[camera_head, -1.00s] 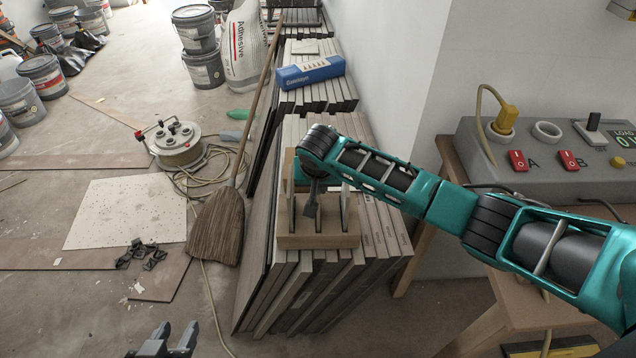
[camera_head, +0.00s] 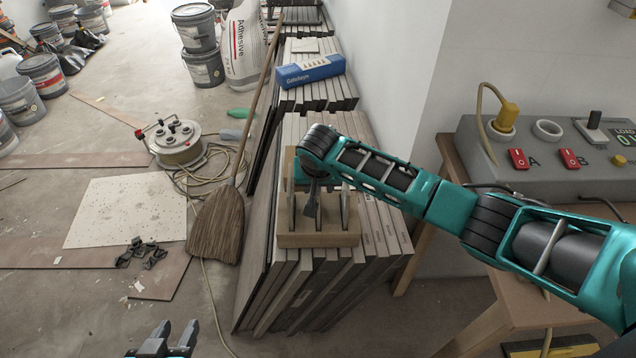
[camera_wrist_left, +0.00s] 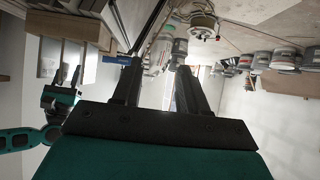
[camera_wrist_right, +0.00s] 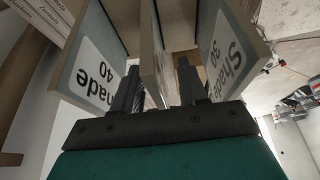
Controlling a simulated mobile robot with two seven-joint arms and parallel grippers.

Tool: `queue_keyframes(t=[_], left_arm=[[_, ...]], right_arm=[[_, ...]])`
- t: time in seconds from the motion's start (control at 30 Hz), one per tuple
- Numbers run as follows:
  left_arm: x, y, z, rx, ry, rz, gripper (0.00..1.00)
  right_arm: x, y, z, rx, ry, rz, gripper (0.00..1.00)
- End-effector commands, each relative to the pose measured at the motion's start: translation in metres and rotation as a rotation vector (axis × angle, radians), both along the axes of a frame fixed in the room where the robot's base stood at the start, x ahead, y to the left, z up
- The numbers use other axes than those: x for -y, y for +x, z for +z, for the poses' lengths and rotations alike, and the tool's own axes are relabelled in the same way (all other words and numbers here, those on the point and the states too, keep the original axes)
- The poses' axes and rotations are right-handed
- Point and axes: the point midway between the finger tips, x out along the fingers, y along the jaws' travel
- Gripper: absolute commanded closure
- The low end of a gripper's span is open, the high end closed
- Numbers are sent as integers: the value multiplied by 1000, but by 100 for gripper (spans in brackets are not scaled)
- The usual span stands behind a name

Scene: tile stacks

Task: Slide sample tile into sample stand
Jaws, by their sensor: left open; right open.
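The wooden sample stand (camera_head: 318,240) sits on top of the large tile stack, with several thin upright tiles in its slots. In the right wrist view, outer tiles read "Shade 40" (camera_wrist_right: 95,75) and "Shade 30" (camera_wrist_right: 226,55). A middle tile (camera_wrist_right: 152,55) stands between them, edge-on. My right gripper (camera_wrist_right: 158,85) is open with its fingers on either side of the middle tile; I cannot tell whether they touch it. It also shows at the stand in the head view (camera_head: 311,200), partly hidden by its wrist. My left gripper (camera_head: 177,336) is open and empty at the bottom of the head view.
The tile stack (camera_head: 375,235) stands against the wall, with a broom (camera_head: 217,220) leaning at its left. A blue box (camera_head: 310,71) lies farther back. A grey control box (camera_head: 545,150) is on the right bench. A cable reel (camera_head: 178,145) and loose board (camera_head: 125,212) are on the floor.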

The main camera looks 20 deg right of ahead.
Motion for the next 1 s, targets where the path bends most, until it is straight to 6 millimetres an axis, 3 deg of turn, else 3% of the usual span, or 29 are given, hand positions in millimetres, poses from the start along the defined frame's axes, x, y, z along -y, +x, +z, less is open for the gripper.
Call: queue_keyframes(t=[0.13, 0.5, 1.0], left_arm=[[-3, 0, 15, 11, 8, 3, 57], [-17, -10, 22, -6, 32, 22, 57], [-16, -9, 54, -3, 28, 24, 57]], right_arm=[[-1, -3, 12, -1, 1, 0, 57], [-3, -10, 29, 0, 1, 0, 57], [-6, -18, 49, 2, 2, 0, 57]])
